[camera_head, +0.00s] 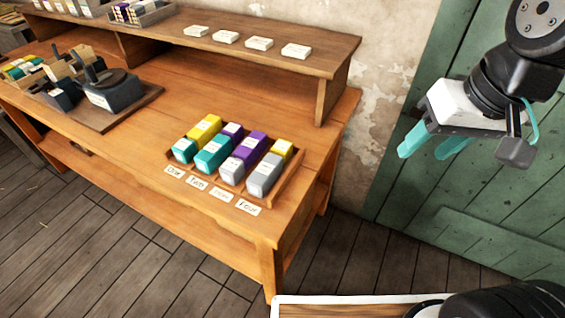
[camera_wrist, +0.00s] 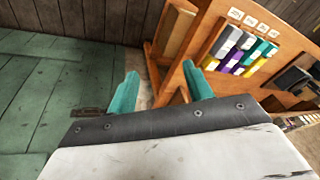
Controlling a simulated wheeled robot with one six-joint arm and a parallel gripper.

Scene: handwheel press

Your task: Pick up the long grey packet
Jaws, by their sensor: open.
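The long grey packet (camera_head: 264,175) lies in the rightmost lane of a wooden rack on the workbench, at the front, with a short yellow packet (camera_head: 283,148) behind it. In the wrist view the grey packet (camera_wrist: 223,42) shows small, at the left end of the row. My gripper (camera_head: 432,144) is open and empty, with teal fingers apart. It hangs in the air right of the bench, in front of the green door, well away from the packet. Its fingers also show in the wrist view (camera_wrist: 160,90).
Purple (camera_head: 249,146), teal (camera_head: 212,155) and yellow packets crowd the lanes to the left. Written labels (camera_head: 248,207) lie before the rack. A raised shelf (camera_head: 250,45) stands behind. A dark press (camera_head: 110,90) sits further left. The bench front is bare.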

